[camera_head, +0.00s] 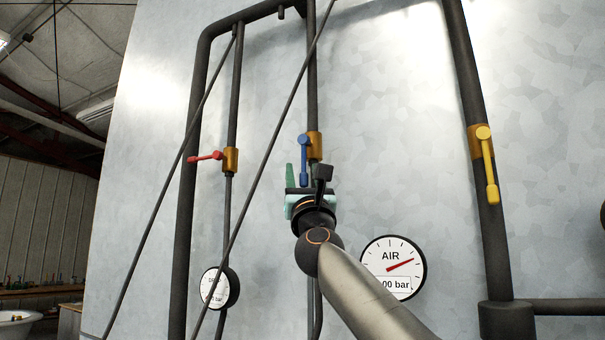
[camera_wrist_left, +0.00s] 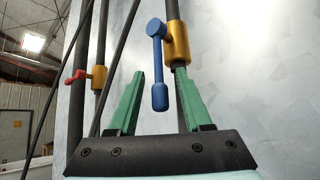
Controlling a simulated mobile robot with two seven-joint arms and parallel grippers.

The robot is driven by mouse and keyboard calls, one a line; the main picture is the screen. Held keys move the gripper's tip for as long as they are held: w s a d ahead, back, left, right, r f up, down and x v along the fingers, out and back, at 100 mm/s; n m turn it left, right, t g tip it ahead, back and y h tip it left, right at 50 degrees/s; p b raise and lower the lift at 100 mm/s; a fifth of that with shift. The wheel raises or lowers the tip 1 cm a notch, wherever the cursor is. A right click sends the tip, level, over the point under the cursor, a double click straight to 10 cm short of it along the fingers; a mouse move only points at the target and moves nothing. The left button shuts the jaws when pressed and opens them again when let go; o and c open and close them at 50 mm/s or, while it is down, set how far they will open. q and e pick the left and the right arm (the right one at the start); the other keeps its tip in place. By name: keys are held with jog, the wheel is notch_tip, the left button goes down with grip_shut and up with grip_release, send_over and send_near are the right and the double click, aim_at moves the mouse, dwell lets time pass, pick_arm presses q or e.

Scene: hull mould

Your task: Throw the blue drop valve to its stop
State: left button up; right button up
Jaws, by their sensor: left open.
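The blue drop valve (camera_head: 304,158) has a brass body on a dark vertical pipe, and its blue lever hangs straight down. In the left wrist view the lever (camera_wrist_left: 158,72) ends in a thick blue grip. My left gripper (camera_head: 305,175) is open just below the valve in the head view. Its green fingers (camera_wrist_left: 159,74) stand on either side of the lever's grip in the wrist view, with gaps on both sides. I cannot tell how deep the grip lies between them. My right gripper is not in view.
A red-levered valve (camera_head: 207,157) is on the pipe to the left, its lever sideways. A yellow-levered valve (camera_head: 488,165) is on the right pipe, lever down. An AIR gauge (camera_head: 393,268) and a smaller gauge (camera_head: 215,288) are below. Thin slanting rods (camera_head: 262,190) cross left of the blue valve.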

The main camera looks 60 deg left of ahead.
pick_arm(q)
jog(key=b+v, duration=0.4)
jog(key=v, duration=0.4)
jog(key=shift+w+f, duration=0.1)
jog(key=shift+f, duration=0.35)
jog(key=shift+s+d+f+b, duration=0.35)
jog(key=shift+d+f, duration=0.2)
jog(key=shift+d, duration=0.3)
